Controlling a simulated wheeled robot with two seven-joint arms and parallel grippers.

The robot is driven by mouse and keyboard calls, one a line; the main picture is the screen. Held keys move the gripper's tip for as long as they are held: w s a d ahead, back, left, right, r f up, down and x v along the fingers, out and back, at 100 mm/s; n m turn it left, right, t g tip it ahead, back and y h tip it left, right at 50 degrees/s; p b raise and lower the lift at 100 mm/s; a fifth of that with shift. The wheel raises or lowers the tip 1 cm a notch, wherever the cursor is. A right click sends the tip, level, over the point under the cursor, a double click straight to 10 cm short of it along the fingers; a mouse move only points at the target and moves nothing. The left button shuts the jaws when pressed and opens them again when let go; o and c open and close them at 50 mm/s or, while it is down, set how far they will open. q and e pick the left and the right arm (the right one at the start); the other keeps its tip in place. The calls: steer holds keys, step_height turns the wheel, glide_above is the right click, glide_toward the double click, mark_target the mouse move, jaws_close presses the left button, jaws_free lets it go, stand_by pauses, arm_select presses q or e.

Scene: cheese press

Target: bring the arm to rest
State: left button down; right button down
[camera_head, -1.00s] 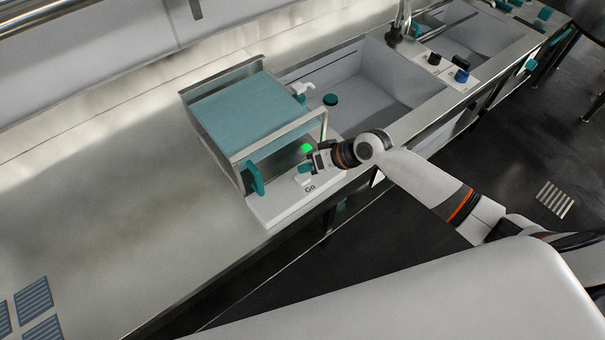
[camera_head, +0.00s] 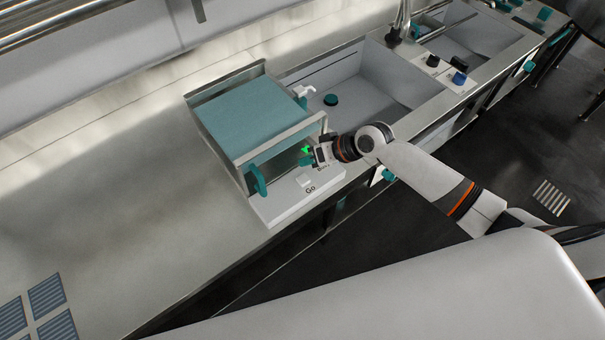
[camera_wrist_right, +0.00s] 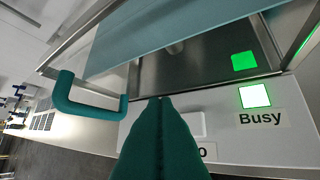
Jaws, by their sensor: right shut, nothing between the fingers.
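The cheese press (camera_head: 255,115) stands on the counter, with a teal block top, metal frame and white front panel. My right gripper (camera_head: 306,161) is above that panel, beside the lit green light. In the right wrist view its teal fingers (camera_wrist_right: 160,105) are shut and empty. They overlap a white button (camera_wrist_right: 190,125) whose label is partly covered; whether they touch it cannot be told. The green-lit lamp (camera_wrist_right: 254,96) above the "Busy" label is glowing. The "Go" label shows in the head view (camera_head: 310,189). My left gripper is not in view.
A teal handle (camera_wrist_right: 85,100) sticks out at the press front. A sink (camera_head: 375,85) lies behind and right of my right gripper, with knobs (camera_head: 446,68) beyond it. The counter (camera_head: 110,200) left of the press is mostly bare. The floor in front is open.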

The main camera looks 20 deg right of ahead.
steer(key=s+a+f+n+h, duration=0.15)
steer(key=s+a, duration=0.25)
steer(key=s, duration=0.9)
steer(key=s+d+r+m+g+h, duration=0.25)
steer(key=s+d+h, duration=0.45)
steer(key=s, duration=0.5)
step_height(320, 180, down, 30)
steer(key=s+d+n+y+b, duration=0.1)
steer(key=s+d+b, duration=0.1)
steer(key=b, duration=0.2)
steer(key=s+d+f+g+b, duration=0.1)
steer(key=s+d+f+b, duration=0.1)
steer(key=s+f, duration=1.3)
step_height(320, 180, down, 4)
steer(key=shift+s+d+r+g+b, duration=0.1)
steer(key=shift+s+d+g+b, duration=0.1)
steer(key=shift+s+g+b, duration=0.35)
